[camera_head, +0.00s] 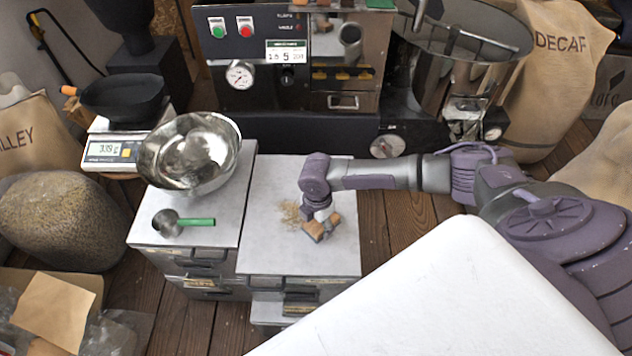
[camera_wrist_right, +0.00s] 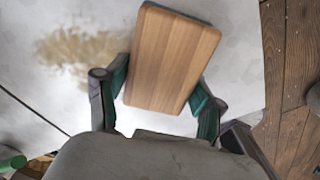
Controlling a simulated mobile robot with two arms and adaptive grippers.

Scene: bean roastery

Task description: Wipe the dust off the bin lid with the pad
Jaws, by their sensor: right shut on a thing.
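The pad is a flat block with a wood-like face (camera_wrist_right: 172,60), held between the two fingers of my right gripper (camera_wrist_right: 158,104) in the right wrist view. In the head view my right gripper (camera_head: 321,222) points down over the bin lid (camera_head: 268,255), with the brown pad (camera_head: 314,230) at its tips. I cannot tell whether the pad touches the lid. The tan dust (camera_head: 291,213) lies on the pale lid just left of the pad; it also shows in the right wrist view (camera_wrist_right: 80,48). My left gripper is out of view.
On the neighbouring bin top to the left stand a steel bowl (camera_head: 190,154) and a scoop with a green handle (camera_head: 182,222). A scale (camera_head: 108,152) is behind them. The roaster (camera_head: 300,120) stands at the back. A white surface (camera_head: 440,300) fills the front right.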

